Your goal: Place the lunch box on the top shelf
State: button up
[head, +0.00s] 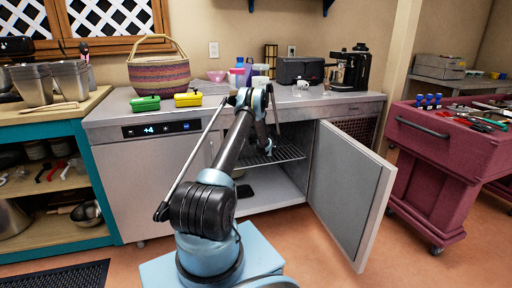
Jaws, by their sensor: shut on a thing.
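My gripper (268,150) points down at the mouth of the open cabinet, just above the front of its wire top shelf (287,153). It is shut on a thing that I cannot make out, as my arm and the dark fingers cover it. I cannot tell whether that thing is a lunch box or whether it touches the shelf. A small green box (145,104) and a small yellow box (188,100) sit side by side on the counter, left of my gripper. Either could be a lunch box.
The cabinet door (345,190) stands wide open on the right. A woven basket (159,75), bottles (238,77) and a coffee machine (352,70) stand on the counter (105,112). A maroon cart (450,150) is at the right. Part of the cabinet floor (265,190) is clear.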

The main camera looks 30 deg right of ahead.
jog(key=shift+w+d, duration=0.15)
jog(key=shift+w, duration=0.5)
jog(key=shift+w+f, duration=0.15)
jog(key=shift+w, duration=0.1)
jog(key=shift+s+f, duration=0.1)
jog(key=shift+f, duration=1.5)
jog(key=o, duration=1.2)
jog(key=v, duration=1.2)
